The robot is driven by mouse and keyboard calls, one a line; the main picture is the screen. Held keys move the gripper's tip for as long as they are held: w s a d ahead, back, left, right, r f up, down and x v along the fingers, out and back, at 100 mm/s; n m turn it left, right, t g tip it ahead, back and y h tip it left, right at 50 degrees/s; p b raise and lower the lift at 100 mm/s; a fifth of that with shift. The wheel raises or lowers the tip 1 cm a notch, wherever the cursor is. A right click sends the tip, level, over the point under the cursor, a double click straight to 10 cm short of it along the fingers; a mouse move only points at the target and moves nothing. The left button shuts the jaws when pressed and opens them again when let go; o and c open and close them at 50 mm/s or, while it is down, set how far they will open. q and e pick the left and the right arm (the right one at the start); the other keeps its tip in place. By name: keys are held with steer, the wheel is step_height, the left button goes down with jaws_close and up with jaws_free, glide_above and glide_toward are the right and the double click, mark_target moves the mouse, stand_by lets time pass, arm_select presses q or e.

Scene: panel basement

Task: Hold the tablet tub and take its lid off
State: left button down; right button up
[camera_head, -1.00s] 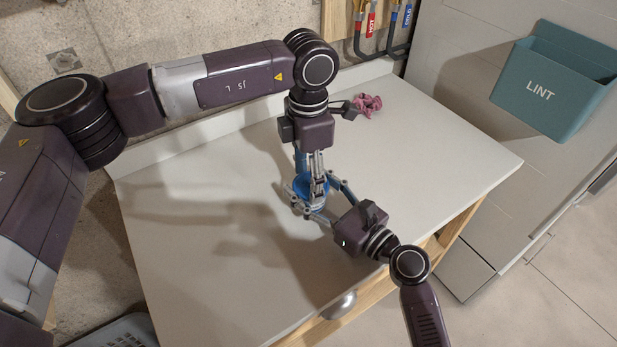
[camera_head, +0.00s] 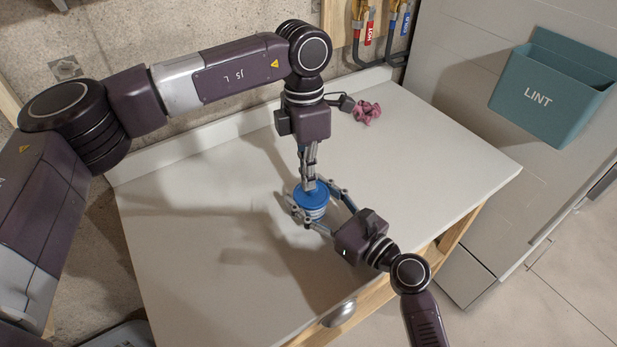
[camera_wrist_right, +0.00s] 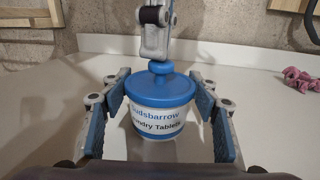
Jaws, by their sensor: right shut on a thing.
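The tablet tub (camera_wrist_right: 158,122) is white with lettering and stands upright on the worktop. Its blue lid (camera_head: 311,197) sits on top; its round knob (camera_wrist_right: 160,67) shows in the right wrist view. My right gripper (camera_head: 318,215) is shut on the tub, with one finger on either side below the lid. My left gripper (camera_head: 309,184) points down from above, its fingertips at the lid's knob. Its fingers look close together and overlap, so I cannot tell whether they grip the knob. The tub's far side is hidden.
The white worktop (camera_head: 200,270) is clear around the tub. A pink crumpled thing (camera_head: 366,112) lies at the back near the wall. A teal LINT bin (camera_head: 548,95) is at the right. A metal knob (camera_head: 338,313) is at the worktop's front edge.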

steer(key=shift+f, duration=0.1)
stand_by(0.4)
arm_select(q)
steer(key=shift+r, duration=0.1)
arm_select(e)
steer(key=shift+a, duration=0.1)
arm_select(q)
steer(key=shift+r+t, duration=0.55)
steer(key=shift+t, duration=0.05)
steer(key=c, duration=2.6)
jaws_free()
steer(key=shift+c, duration=0.2)
steer(key=o, duration=0.4)
step_height(320, 180, up, 12)
